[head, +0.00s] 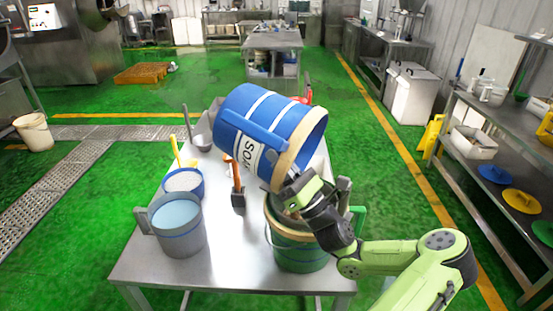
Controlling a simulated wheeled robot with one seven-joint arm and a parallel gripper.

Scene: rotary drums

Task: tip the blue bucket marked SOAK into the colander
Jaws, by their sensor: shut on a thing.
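The blue bucket (255,120) marked SOAK is in the air above the metal table, tipped far over with its tan-rimmed mouth toward the right. My gripper (297,186) is shut on the bucket at the lower part of its rim. Below the gripper a green bucket (300,255) with a tan rim stands on the table's near right part. Something grey sits in its top, partly hidden by my gripper and wrist; I cannot tell if it is the colander.
On the table (150,268) stand a grey jug (180,235) of pale liquid, a small blue tub (184,188) with white contents, an orange-handled tool (238,185) and a ladle (202,143). A shelf unit (500,165) stands at right.

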